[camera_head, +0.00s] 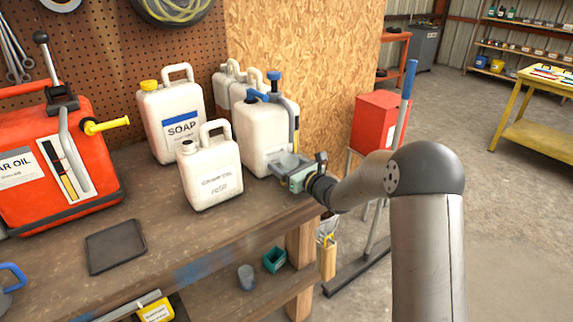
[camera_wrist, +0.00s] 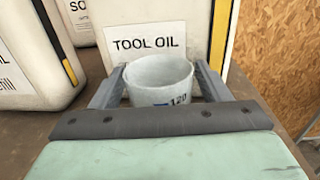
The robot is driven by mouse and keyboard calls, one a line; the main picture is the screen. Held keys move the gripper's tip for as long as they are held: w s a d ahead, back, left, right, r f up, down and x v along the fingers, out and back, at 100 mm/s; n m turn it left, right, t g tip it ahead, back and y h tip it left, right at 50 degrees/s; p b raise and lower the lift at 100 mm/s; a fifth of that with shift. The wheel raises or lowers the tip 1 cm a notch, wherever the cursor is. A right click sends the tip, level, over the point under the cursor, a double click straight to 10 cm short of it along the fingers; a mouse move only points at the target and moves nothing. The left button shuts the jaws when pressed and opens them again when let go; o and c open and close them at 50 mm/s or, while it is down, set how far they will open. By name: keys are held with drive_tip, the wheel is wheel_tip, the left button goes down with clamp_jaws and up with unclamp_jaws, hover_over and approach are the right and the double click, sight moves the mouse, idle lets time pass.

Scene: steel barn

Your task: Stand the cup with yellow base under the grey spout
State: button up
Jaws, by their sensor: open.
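A pale translucent cup (camera_wrist: 155,92) marked "120", with a bit of blue, stands between my fingers in the wrist view, in front of the white TOOL OIL can (camera_wrist: 155,42). It also shows in the head view (camera_head: 287,160). Its base is hidden, so I cannot tell the base colour. My gripper (camera_wrist: 158,74) is open, one finger on each side of the cup; in the head view my gripper (camera_head: 290,168) is at the bench's right end. A grey spout (camera_head: 73,150) runs down the front of the red CAR OIL can (camera_head: 30,170). The blue-capped TOOL OIL can (camera_head: 262,132) has a tube too.
The white SOAP can (camera_head: 172,143) and another white can (camera_head: 211,180) stand between my gripper and the red can. A dark flat tray (camera_head: 115,246) lies on the bench (camera_head: 185,240) near the red can. The bench front is mostly clear. A grey cup (camera_head: 246,278) sits below.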

drive_tip(key=b+v, duration=0.1)
drive_tip(key=v, duration=1.1)
drive_tip(key=s+a+n+g+h, duration=0.25)
drive_tip(key=s+n+g, duration=1.15)
drive_tip(key=s, duration=0.9)
drive_tip(key=s+d+f+n+t+h, duration=0.1)
drive_tip(key=s+d+f+n+h, duration=0.2)
drive_tip(key=s+d+n+h, duration=0.7)
drive_tip(key=s+d+n, duration=0.3)
drive_tip(key=s+d, duration=0.1)
drive_tip(key=d, duration=0.1)
drive_tip(key=shift+f, duration=0.4)
